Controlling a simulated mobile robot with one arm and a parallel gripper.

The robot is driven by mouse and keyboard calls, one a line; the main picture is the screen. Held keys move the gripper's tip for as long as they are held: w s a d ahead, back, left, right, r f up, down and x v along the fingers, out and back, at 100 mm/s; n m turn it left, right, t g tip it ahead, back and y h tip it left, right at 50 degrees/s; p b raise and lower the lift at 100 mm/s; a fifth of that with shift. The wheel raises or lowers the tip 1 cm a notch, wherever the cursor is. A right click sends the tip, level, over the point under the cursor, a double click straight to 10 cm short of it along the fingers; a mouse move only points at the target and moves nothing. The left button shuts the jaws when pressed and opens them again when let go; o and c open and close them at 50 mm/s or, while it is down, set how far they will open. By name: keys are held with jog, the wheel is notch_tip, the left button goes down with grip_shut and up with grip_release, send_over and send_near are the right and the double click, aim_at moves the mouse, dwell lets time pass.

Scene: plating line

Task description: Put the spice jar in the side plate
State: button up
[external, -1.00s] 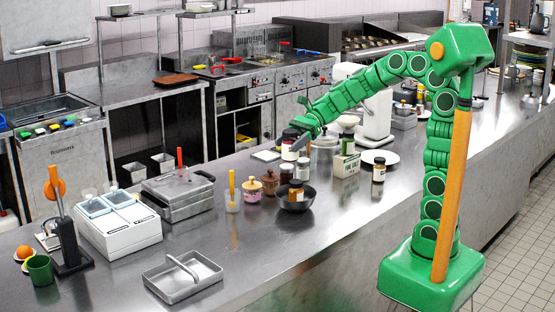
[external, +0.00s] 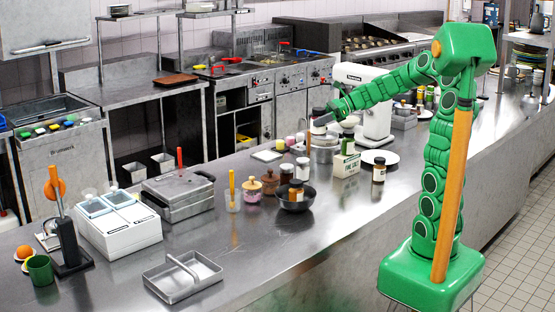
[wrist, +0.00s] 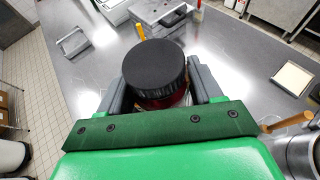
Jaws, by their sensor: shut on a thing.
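The spice jar has a broad black lid (wrist: 155,70) and a dark red body; it fills the middle of the wrist view. My gripper (wrist: 157,92) is shut on the jar, one grey finger on either side. In the external view my gripper (external: 326,117) holds the jar (external: 318,127) upright above the counter, near a steel pot. The side plate, a white round plate (external: 384,156), lies on the counter to the right of and lower than my gripper. The plate looks empty.
The steel pot (external: 324,152) and a white stand mixer (external: 372,105) are near my arm.

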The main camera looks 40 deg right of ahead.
jog(key=s+d+m+t+h, duration=0.2)
jog(key=s+d+m+h, duration=0.1)
jog(key=d, duration=0.9)
jog(key=s+d+m+t+h, duration=0.2)
jog(key=s+d+m+h, duration=0.1)
jog(key=d, duration=1)
jog(key=s+d+m+t+h, duration=0.2)
jog(key=s+d+m+h, duration=0.1)
jog(key=d, duration=0.9)
notch_tip(320, 180, down, 11)
jog(key=w+d+f, duration=0.6)
jog(key=w, duration=0.1)
jog(key=w+d+f, duration=0.3)
jog(key=shift+w+f, duration=0.35)
jog(key=shift+f, duration=0.05)
jog(key=shift+w+f, duration=0.1)
jog(key=shift+f, duration=1.55)
jog(key=shift+f, duration=0.1)
jog(key=o, duration=1.2)
